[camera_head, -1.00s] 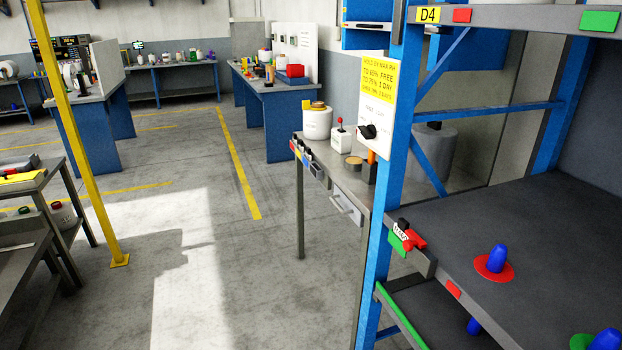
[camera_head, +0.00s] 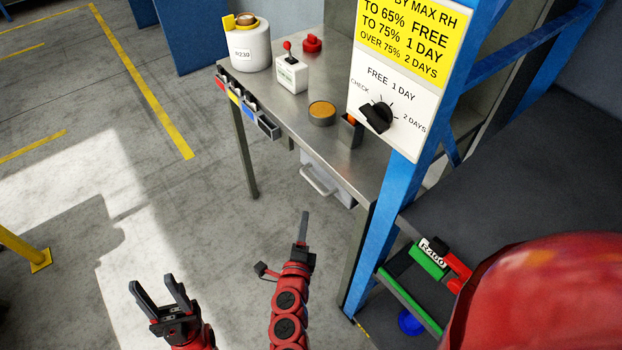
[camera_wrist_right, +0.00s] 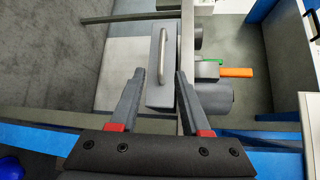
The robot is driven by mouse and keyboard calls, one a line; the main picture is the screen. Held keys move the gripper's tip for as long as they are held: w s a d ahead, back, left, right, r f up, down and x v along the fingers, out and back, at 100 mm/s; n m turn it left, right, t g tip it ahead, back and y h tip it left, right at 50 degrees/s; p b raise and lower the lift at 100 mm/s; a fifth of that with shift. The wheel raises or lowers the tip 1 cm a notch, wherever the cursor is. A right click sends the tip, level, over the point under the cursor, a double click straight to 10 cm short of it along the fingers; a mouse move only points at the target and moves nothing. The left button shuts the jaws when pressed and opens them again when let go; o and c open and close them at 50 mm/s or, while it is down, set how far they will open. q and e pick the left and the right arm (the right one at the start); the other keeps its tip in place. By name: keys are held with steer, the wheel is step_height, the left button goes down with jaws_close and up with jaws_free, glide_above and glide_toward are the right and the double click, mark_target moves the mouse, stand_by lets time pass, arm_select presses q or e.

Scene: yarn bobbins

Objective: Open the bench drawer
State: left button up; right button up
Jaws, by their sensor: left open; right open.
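The bench drawer (camera_head: 340,187) hangs under the steel bench top (camera_head: 335,72) and looks shut. Its pale bar handle (camera_head: 317,183) faces the open floor. In the right wrist view the drawer front (camera_wrist_right: 158,94) and its upright handle (camera_wrist_right: 162,56) lie beyond the fingers. My right gripper (camera_head: 303,228) is below and in front of the handle, apart from it. In the wrist view its fingers (camera_wrist_right: 158,92) are spread with nothing held. My left gripper (camera_head: 160,290) is open and empty over the floor at lower left.
A blue rack post (camera_head: 408,190) with a dial sign (camera_head: 385,110) stands close right of the drawer. A white tub (camera_head: 249,48), a red-knobbed box (camera_head: 292,75) and a round tin (camera_head: 322,113) stand on the bench.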

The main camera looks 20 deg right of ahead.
mark_target(312, 182)
steer(key=shift+d+p+x, duration=0.15)
steer(key=shift+p+x, duration=0.7)
steer(key=shift+x, duration=3.25)
steer(key=shift+d+p+x, duration=0.15)
steer(key=shift+p+x, duration=0.7)
steer(key=shift+x, duration=3.2)
steer(key=shift+s+r, duration=0.1)
steer(key=shift+r, duration=0.05)
jaws_close()
